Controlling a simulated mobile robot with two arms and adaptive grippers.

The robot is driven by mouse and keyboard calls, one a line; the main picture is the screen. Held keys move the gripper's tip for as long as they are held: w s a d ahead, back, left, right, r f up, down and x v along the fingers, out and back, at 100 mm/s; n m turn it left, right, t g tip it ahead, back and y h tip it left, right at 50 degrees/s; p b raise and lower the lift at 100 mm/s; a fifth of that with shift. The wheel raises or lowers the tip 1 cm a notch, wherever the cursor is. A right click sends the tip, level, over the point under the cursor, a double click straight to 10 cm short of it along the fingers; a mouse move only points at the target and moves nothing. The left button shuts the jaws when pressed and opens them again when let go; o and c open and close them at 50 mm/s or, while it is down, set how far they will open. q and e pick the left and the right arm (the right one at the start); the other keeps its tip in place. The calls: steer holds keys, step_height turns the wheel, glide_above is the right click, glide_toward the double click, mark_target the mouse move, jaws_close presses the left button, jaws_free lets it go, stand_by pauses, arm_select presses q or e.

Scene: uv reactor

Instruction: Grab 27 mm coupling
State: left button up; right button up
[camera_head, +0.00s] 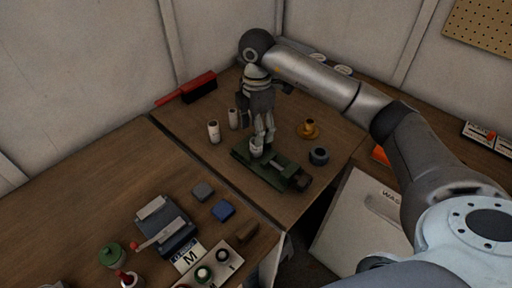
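My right gripper (262,138) reaches down from the back over a green tool (279,174) on the corner table. A small pale grey cylindrical piece (256,149) stands at the tool's left end, right by the fingertips. I cannot tell whether the fingers touch or grip it. Which part is the 27 mm coupling cannot be read here. Other candidate round parts are a dark grey ring-like piece (319,156) and a brass flanged piece (308,129), right of the gripper. My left gripper is not in view.
Two pale cylinders (213,132) (233,118) stand left of the gripper. A red-handled brush (187,89) lies at the back edge by the wall. The left table holds a grey clamp-like device (167,226), a blue block (223,211), and a green-lidded jar (113,255). A white bin (352,226) stands at the right.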

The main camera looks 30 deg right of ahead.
steer(key=shift+f, duration=0.35)
steer(key=f, duration=0.1)
steer(key=f+p, duration=0.1)
steer(key=f, duration=0.1)
steer(key=f+p, duration=0.1)
steer(key=f, duration=0.1)
steer(key=shift+w+d, duration=0.25)
steer(key=shift+f, duration=0.3)
steer(key=c, duration=0.9)
steer(key=shift+r, duration=0.1)
steer(key=shift+c, duration=0.2)
